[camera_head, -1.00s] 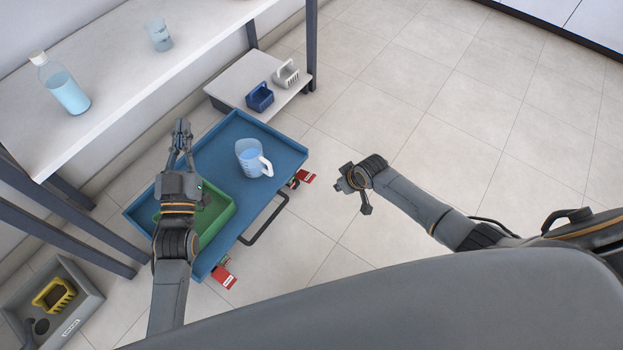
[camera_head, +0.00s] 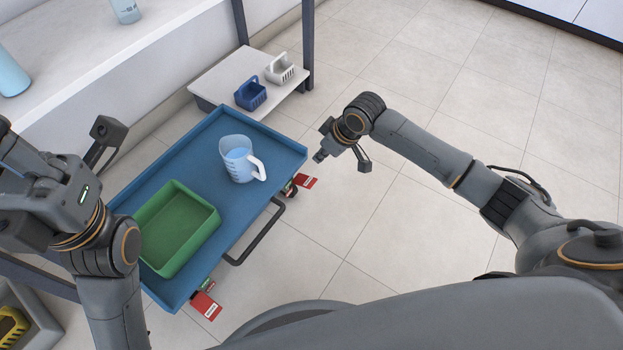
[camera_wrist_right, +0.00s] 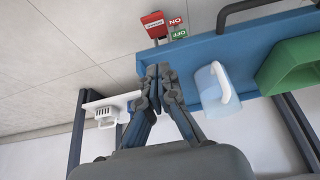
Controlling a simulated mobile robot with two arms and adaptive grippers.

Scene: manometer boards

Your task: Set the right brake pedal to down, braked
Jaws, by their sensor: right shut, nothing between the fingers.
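The blue cart (camera_head: 273,143) carries two red brake pedals below its handle side. The right brake pedal (camera_head: 306,181) shows at the cart's far right corner; it also shows in the right wrist view (camera_wrist_right: 152,24), beside a red and green ON/OFF label (camera_wrist_right: 178,27). I cannot tell whether it is up or down. The other red pedal (camera_head: 205,305) is at the near corner. My right gripper (camera_head: 320,157) is shut and empty, and appears close to the right pedal in the head view, not visibly touching it. My left gripper's body is at the left edge; its fingers are not visible.
A measuring jug (camera_head: 240,160) with blue liquid and a green tray (camera_head: 176,228) stand on the cart. The black handle (camera_head: 256,235) sticks out between the pedals. A low white shelf (camera_head: 215,80) holds two small baskets. The floor at right is clear.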

